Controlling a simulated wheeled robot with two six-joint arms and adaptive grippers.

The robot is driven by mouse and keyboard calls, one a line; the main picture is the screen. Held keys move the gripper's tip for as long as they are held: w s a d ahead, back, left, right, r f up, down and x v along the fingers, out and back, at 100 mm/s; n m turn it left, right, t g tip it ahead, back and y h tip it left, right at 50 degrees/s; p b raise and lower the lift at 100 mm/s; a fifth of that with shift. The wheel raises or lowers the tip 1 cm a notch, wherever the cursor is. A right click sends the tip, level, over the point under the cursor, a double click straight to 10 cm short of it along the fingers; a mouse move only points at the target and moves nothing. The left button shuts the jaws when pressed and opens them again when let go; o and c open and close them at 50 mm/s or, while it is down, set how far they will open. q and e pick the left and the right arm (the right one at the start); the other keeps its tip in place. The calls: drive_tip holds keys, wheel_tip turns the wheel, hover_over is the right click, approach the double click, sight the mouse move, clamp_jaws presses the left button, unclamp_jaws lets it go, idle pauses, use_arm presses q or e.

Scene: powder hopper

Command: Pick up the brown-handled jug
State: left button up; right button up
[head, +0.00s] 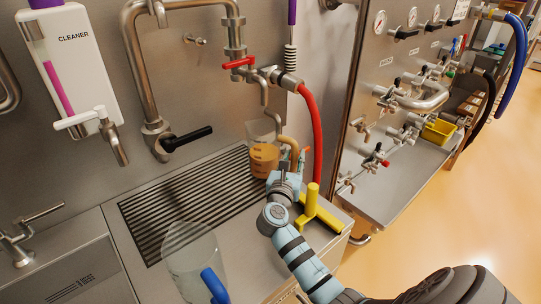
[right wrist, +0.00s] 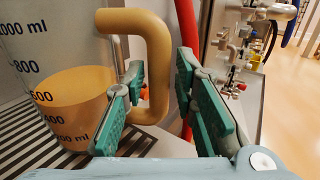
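The brown-handled jug (head: 264,160) is clear, with mL marks and an orange-brown content in its lower part. It stands upright at the far right end of the slatted drain, below the tap. It fills the left of the right wrist view (right wrist: 70,100), and its brown handle (right wrist: 151,62) points toward my right gripper (right wrist: 161,72). The gripper's green fingers are open. The handle's upright bar shows between the fingertips, nearer the left finger; I cannot tell whether they touch. In the head view my right gripper (head: 289,176) is just in front of the handle. My left gripper is out of view.
A clear jug with a blue handle (head: 214,286) stands at the front. A yellow handle-shaped object (head: 316,206) lies close to my right wrist. A red hose (head: 315,135) hangs behind the handle. The slatted drain (head: 165,215) is mostly bare.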

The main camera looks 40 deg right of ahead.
drive_tip(key=shift+s+r, duration=0.1)
drive_tip(key=shift+s, duration=0.05)
drive_tip(key=c, duration=0.3)
clamp_jaws()
